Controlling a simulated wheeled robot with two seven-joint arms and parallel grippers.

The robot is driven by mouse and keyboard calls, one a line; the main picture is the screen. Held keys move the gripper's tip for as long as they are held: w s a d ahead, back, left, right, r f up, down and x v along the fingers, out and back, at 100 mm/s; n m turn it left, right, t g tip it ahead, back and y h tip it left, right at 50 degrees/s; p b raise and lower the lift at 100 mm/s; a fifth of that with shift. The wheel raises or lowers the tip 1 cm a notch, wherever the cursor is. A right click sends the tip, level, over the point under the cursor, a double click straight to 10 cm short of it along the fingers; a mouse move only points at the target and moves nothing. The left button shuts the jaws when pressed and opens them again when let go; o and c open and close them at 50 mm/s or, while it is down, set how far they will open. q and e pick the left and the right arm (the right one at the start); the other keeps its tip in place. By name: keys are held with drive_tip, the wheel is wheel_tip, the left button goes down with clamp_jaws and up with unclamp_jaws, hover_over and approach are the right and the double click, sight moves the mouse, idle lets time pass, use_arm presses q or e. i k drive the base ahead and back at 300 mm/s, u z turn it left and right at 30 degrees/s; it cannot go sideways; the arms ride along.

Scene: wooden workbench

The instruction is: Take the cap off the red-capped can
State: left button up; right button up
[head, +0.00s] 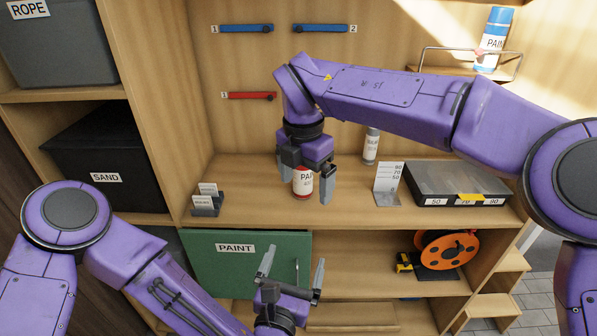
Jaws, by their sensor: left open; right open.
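A white and red can labelled PAINT (303,184) stands on the workbench shelf. Its top is hidden behind my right gripper, so I cannot see its cap. My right gripper (305,192) points down with its fingers open, one on each side of the can in the picture. I cannot tell whether they touch it. My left gripper (293,262) is open and empty, pointing up in front of the lower compartments, below the shelf edge.
A grey-capped can (371,148) stands behind, to the right. A number card (387,184) and a dark case (455,186) sit right of it. Small card holders (207,202) stand left. A blue-capped can (494,40) sits on the upper right rack.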

sight(303, 177)
drive_tip(key=i, duration=0.85)
drive_tip(key=z, duration=0.05)
